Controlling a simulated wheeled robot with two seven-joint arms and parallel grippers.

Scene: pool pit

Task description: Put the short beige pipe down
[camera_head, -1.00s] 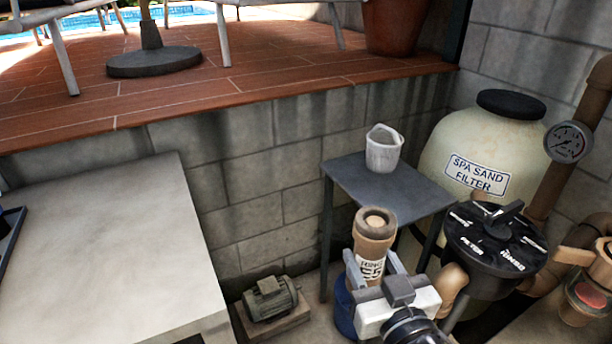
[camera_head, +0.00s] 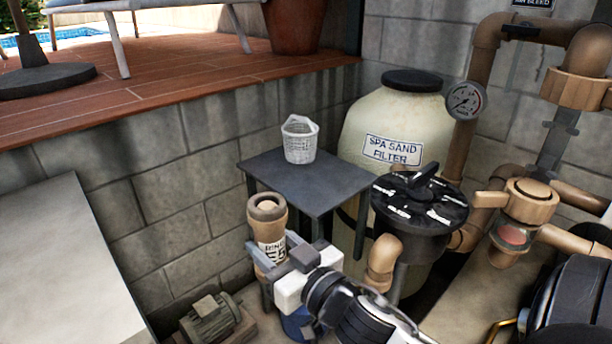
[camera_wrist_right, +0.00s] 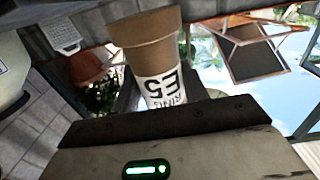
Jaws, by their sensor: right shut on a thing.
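The short beige pipe (camera_head: 267,214) has a wider collar at its top end and a white label reading partly "RINS" and "E5". It stands nearly upright in my right gripper (camera_head: 279,258), which is shut on its lower part. In the right wrist view the pipe (camera_wrist_right: 148,50) rises from between the fingers, with its label towards the camera. The pipe is held in the air, in front of the small grey table (camera_head: 335,182) and apart from it. My left gripper is not in view.
A white basket (camera_head: 299,142) stands on the small table, whose front and right parts are bare. The sand filter (camera_head: 400,125) and black valve head (camera_head: 420,205) stand to the right. A grey motor (camera_head: 210,320) sits low at left, beside a pale slab (camera_head: 60,260).

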